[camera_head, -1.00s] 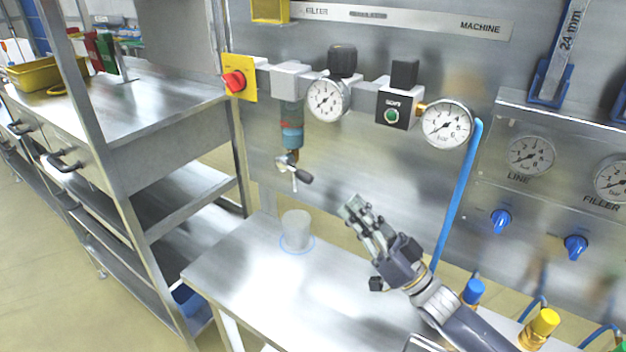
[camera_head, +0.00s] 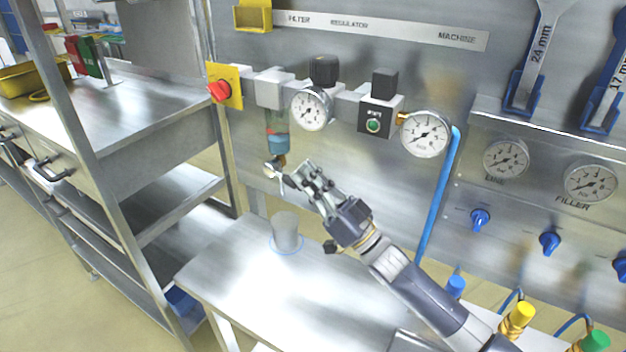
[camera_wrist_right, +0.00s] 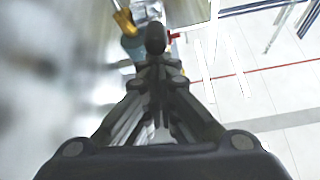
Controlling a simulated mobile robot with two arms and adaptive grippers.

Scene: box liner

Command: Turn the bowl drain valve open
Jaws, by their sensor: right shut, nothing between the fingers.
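The filter bowl (camera_head: 278,143) hangs under the regulator row on the steel panel, with bluish liquid in it. The small metal drain valve (camera_head: 272,169) sits at its bottom, its lever partly hidden behind my right gripper (camera_head: 298,172). That gripper is shut and empty, its fingertips beside the valve lever in the head view. In the right wrist view the dark rounded lever end (camera_wrist_right: 156,38) shows just beyond the shut fingertips (camera_wrist_right: 158,66). I cannot tell whether they touch. The blue bowl part (camera_wrist_right: 131,43) shows to its left. My left gripper is not in view.
A clear cup (camera_head: 286,229) stands on the steel table (camera_head: 235,282) below the valve, inside a blue ring. A red knob (camera_head: 219,91) on a yellow plate is at the upper left. Gauges (camera_head: 311,108) and a blue hose (camera_head: 438,195) are to the right.

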